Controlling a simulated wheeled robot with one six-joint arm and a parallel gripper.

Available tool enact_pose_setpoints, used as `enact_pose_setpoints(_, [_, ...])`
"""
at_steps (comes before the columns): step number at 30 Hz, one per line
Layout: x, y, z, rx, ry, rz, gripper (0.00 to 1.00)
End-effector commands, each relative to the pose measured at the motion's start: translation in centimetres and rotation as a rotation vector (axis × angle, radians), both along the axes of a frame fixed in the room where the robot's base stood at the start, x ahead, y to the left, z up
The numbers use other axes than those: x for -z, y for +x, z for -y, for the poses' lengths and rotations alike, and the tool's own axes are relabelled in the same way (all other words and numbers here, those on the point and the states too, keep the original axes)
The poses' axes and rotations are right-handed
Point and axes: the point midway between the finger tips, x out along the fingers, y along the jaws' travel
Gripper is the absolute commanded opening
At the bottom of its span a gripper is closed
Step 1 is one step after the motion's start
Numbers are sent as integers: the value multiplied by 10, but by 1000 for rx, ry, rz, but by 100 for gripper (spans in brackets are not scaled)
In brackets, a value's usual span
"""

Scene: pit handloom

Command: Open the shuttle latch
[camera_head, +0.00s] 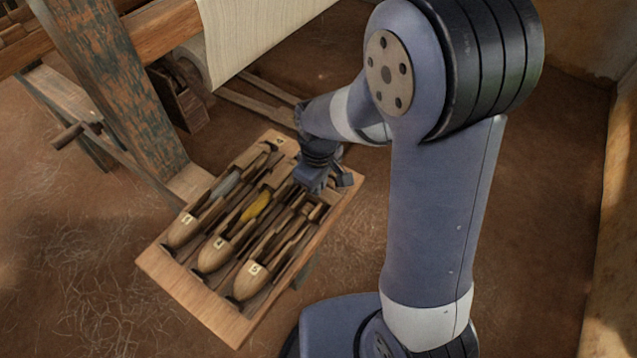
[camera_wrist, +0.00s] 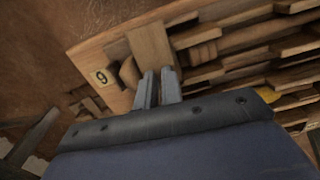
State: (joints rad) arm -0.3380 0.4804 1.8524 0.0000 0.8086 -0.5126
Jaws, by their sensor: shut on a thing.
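A wooden tray (camera_head: 152,262) holds several boat-shaped shuttles. A shuttle with yellow thread (camera_head: 257,207) lies in the middle and one with grey thread (camera_head: 226,185) to its left. My gripper (camera_wrist: 158,88) is over the tray's far right part; in the head view (camera_head: 328,192) its fingertips are hidden. In the wrist view its two fingers are close together at a flat wooden piece, which looks like the shuttle latch (camera_wrist: 152,46). The fingers hide where they touch it. I cannot tell how far the latch is turned.
A number tag (camera_wrist: 101,77) is beside the latch. The loom's worn post (camera_head: 115,85) and pale cloth (camera_head: 245,35) stand behind and left of the tray.

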Motion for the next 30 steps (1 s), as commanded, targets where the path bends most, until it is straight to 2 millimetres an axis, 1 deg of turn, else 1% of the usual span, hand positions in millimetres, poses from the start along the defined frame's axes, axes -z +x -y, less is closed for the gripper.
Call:
enact_pose_setpoints(7, [0, 0, 0, -63, 0, 0, 0])
enact_pose_setpoints(21, [0, 0, 0, -74, 0, 0, 0])
enact_pose_setpoints(22, [0, 0, 0, -74, 0, 0, 10])
enact_pose_setpoints(28, [0, 0, 0, -73, 0, 0, 26])
enact_pose_setpoints(30, [0, 0, 0, -73, 0, 0, 29])
